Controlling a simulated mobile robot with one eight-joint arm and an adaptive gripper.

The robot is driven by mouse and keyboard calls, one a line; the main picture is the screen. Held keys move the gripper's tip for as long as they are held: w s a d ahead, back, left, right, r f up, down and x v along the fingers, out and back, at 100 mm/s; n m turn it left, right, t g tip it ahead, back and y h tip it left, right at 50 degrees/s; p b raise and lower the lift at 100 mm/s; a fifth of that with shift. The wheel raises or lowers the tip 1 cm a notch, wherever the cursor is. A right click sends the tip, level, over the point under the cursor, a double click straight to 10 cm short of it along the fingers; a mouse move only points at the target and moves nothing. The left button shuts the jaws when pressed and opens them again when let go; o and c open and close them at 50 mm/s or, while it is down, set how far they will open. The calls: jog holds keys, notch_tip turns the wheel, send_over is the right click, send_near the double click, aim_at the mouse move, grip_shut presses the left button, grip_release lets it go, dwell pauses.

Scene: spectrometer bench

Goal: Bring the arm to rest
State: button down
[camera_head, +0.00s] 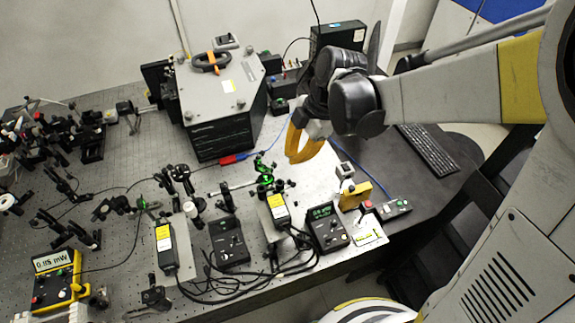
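My arm (455,85) reaches in from the right of the head view. It extends leftward over the black desk and the right end of the optical bench. My gripper (300,150) hangs at the arm's end, above the bench's right edge, with its yellow-orange finger part pointing down. The fingers overlap in this view, so the gap between them is hidden. I see no object held in it.
The optical bench (120,165) carries a tall black box (222,128), several optical mounts, two lasers with yellow labels, a controller with a display (327,228) and a yellow power meter (58,280). A keyboard (428,150) lies on the black desk (385,160). Cables cross the bench front.

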jog(key=shift+d+r, duration=0.3)
jog(key=shift+r, duration=0.35)
jog(key=s+d+f+m+t+h+b, duration=0.3)
jog(key=s+d+f+m+t+b, duration=0.3)
jog(key=s+d+f+m+b, duration=0.5)
jog(key=d+f+m+b, duration=0.1)
jog(key=m+b, duration=0.8)
jog(key=m, duration=0.2)
jog(key=shift+s+d+t+h+b, duration=0.2)
jog(key=shift+d+t+h+b, duration=0.1)
jog(key=shift+d+t+b, duration=0.1)
